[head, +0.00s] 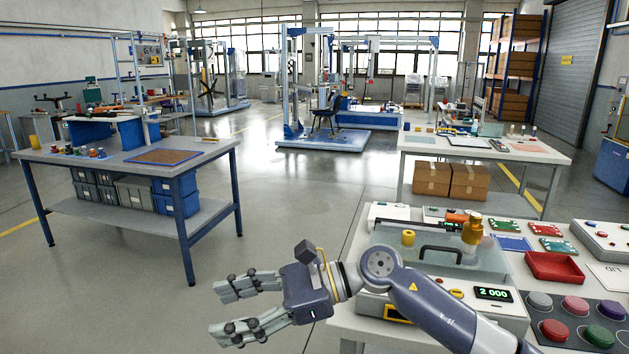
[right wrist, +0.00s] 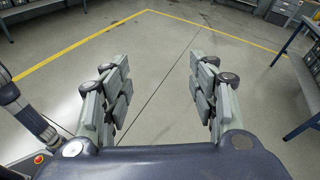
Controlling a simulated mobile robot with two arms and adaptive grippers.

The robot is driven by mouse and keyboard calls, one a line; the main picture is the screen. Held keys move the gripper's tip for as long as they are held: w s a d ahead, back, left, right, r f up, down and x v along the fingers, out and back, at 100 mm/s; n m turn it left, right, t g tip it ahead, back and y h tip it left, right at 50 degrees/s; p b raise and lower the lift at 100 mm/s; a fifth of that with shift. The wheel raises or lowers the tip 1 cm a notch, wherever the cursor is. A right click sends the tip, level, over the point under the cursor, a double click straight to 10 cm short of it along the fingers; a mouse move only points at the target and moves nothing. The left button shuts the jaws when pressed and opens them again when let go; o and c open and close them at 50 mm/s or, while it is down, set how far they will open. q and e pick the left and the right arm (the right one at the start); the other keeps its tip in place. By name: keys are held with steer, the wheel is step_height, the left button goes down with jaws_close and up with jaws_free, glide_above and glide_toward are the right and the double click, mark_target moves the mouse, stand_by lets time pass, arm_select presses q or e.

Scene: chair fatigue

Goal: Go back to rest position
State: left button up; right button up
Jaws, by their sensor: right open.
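My right gripper (head: 232,310) reaches in from the lower right in the head view and points left, past the left edge of the near worktable (head: 350,330). Its fingers are spread wide with nothing between them. In the right wrist view the open right gripper (right wrist: 160,95) shows only bare grey floor between its fingers. My left gripper is in neither view.
The near worktable holds a test machine with a clear cover (head: 440,250), a red tray (head: 553,267) and several coloured buttons (head: 576,306). A blue-legged workbench (head: 130,165) stands at left, another table (head: 480,150) behind. Open floor (head: 270,220) lies between.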

step_height(320, 180, up, 5)
steer(key=a+m+t+y, duration=0.1)
steer(key=m+t+y, duration=0.2)
steer(key=m+y, duration=0.25)
steer(key=w+d+m+t+h, duration=0.55)
steer(key=d+m+t, duration=0.55)
steer(key=m+t, duration=0.85)
steer(key=d+f+m+g+h, duration=0.4)
steer(key=d+f+m+h, duration=0.95)
steer(key=f+m, duration=0.6)
steer(key=s+d+f+m+g+h, duration=0.1)
steer(key=s+d+f+m+g, duration=0.6)
steer(key=s+f, duration=0.45)
steer(key=s+d+f+m+g, duration=0.1)
steer(key=s+f+m+g, duration=0.15)
steer(key=s, duration=0.65)
steer(key=s+d+f+m+g, duration=0.2)
steer(key=s+f+g, duration=0.2)
steer(key=s, duration=0.4)
step_height(320, 180, down, 27)
steer(key=s+g+p, duration=0.1)
steer(key=s, duration=0.2)
steer(key=s+d+f+g+p, duration=0.1)
steer(key=s+d+f, duration=0.1)
steer(key=s+f, duration=1.1)
steer(key=s, duration=0.3)
steer(key=shift+d+f+n, duration=0.25)
steer(key=shift+d+n, duration=0.05)
